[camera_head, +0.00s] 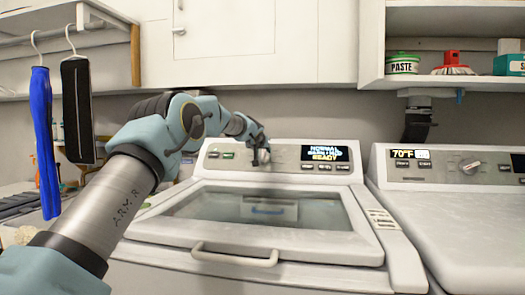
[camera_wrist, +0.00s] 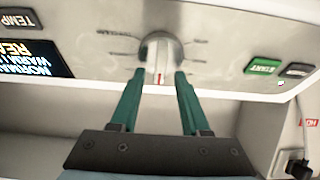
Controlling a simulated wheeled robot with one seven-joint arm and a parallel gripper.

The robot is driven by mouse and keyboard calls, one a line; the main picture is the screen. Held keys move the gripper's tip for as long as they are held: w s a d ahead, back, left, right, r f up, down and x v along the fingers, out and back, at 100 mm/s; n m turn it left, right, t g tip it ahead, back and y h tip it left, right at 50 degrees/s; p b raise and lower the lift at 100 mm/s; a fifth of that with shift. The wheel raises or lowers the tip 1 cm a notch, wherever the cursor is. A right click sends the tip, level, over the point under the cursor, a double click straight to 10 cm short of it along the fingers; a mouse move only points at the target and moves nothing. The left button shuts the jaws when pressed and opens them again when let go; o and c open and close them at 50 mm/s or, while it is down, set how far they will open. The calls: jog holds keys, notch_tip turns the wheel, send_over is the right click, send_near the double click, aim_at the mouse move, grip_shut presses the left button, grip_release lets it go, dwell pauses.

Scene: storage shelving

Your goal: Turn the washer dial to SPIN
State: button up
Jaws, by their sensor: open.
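The washer (camera_head: 270,240) stands in front of me with its lid closed. Its dial (camera_wrist: 162,48) is a silver knob with a red mark, on the control panel (camera_wrist: 215,50), which appears upside down in the wrist view. My gripper (camera_wrist: 159,74) is open, its two green fingers on either side of the dial's near end. I cannot tell whether they touch it. In the head view my gripper (camera_head: 262,154) is at the panel and mostly hides the dial. The display (camera_head: 325,153) reads NORMAL and READY. The labels around the dial are too blurred to read.
A green START button (camera_wrist: 262,65) and a dark button (camera_wrist: 297,70) sit beside the dial. A second machine (camera_head: 455,200) stands at the right. A shelf (camera_head: 455,82) and cabinets (camera_head: 225,30) hang above. A blue item (camera_head: 45,140) and a black item (camera_head: 77,110) hang at left.

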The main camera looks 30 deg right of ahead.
grip_shut()
